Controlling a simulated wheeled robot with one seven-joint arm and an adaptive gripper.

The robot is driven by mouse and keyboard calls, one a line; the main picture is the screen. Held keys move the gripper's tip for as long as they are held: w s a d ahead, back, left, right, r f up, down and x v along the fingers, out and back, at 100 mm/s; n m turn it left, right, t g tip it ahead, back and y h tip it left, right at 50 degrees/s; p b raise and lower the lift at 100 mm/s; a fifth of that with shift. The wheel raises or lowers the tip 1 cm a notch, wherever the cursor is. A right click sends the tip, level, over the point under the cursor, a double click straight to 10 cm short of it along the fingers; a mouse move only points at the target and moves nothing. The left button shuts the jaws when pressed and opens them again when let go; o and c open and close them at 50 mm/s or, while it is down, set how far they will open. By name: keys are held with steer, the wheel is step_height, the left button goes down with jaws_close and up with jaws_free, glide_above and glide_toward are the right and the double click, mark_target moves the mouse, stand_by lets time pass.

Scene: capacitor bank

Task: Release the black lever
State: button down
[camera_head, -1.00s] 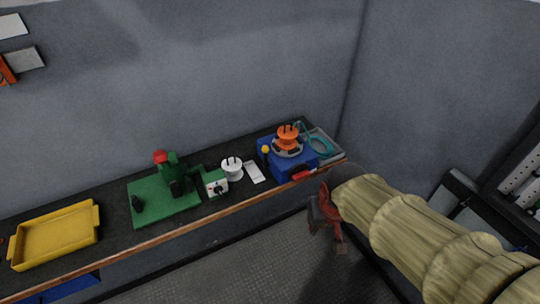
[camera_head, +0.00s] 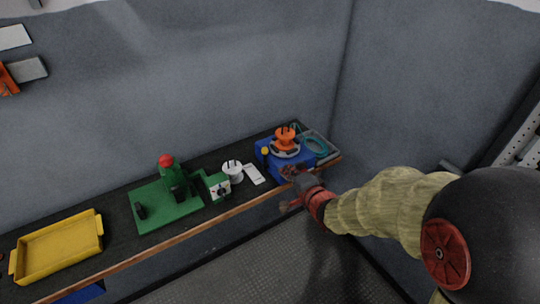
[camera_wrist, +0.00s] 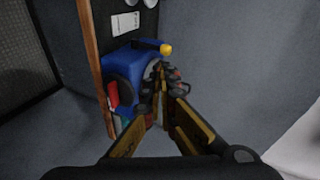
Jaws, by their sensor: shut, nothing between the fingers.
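A black lever with a yellow ball knob (camera_head: 265,151) stands at the left side of the blue box (camera_head: 262,163). In the wrist view the lever (camera_wrist: 147,44) crosses the top of the blue box (camera_wrist: 128,65). My gripper (camera_head: 291,188) is at the front of the blue box by the bench edge, below and right of the lever in the head view. In the wrist view my gripper (camera_wrist: 164,88) is shut and empty, its fingers converging beside the box. The fingers partly hide the box's orange-topped side. I cannot tell whether they touch the box.
An orange-topped round part (camera_head: 286,138) sits on the box, with a teal cable (camera_head: 320,148) beside it. Left along the bench are a white plug part (camera_head: 232,171), a green fixture (camera_head: 166,208) and a yellow tray (camera_head: 18,262). A wall stands close on the right.

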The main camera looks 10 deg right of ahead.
mark_target(265, 150)
steer(key=shift+w+a+r+m, duration=0.2)
steer(key=shift+r+m, duration=0.3)
steer(key=shift+m, duration=0.2)
steer(key=b+x, duration=0.1)
steer(key=x, duration=0.3)
steer(key=b+x, duration=0.1)
steer(key=x, duration=0.4)
steer(key=b+x, duration=0.1)
steer(key=x, duration=0.4)
steer(key=shift+w+a+r, duration=0.1)
steer(key=shift+w+r, duration=0.05)
steer(key=shift+r, duration=0.1)
steer(key=shift+r, duration=0.15)
steer(key=shift+w+a+r+p, duration=0.1)
steer(key=shift+w+p, duration=0.05)
steer(key=shift+p, duration=0.4)
steer(key=shift+w, duration=0.1)
steer(key=shift+p, duration=0.5)
